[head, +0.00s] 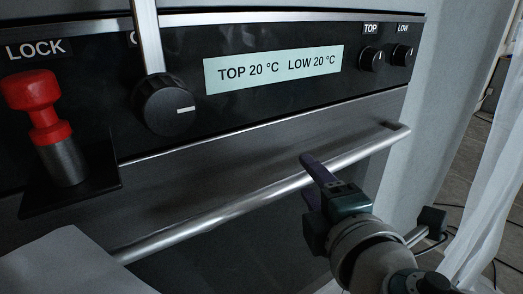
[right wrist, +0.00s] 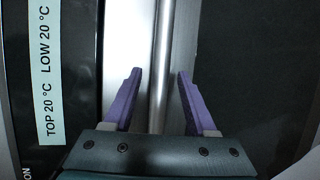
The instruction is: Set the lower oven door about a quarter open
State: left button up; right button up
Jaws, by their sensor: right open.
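The oven door (head: 222,185) below the control panel is a dark metal front and looks shut. Its long silver handle (head: 240,205) slants across the head view; it also runs up the right wrist view (right wrist: 161,60). Only one handle shows, and I cannot tell whether it belongs to the upper or lower door. My right gripper (head: 308,176) is at the handle's right half. In the right wrist view its purple fingers (right wrist: 160,74) are open, one on each side of the bar, with gaps visible. My left gripper is not in view.
The control panel carries a display (head: 273,69) reading TOP 20 °C and LOW 20 °C, a large knob (head: 168,104), and small TOP (head: 371,59) and LOW (head: 403,53) knobs. A red lock plunger (head: 38,105) sticks out at left. A white curtain (head: 490,170) hangs at right.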

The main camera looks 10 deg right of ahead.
jog(key=shift+w+f, duration=0.2)
jog(key=shift+w, duration=0.95)
grip_shut()
jog(key=shift+d+f, duration=0.1)
dwell(0.5)
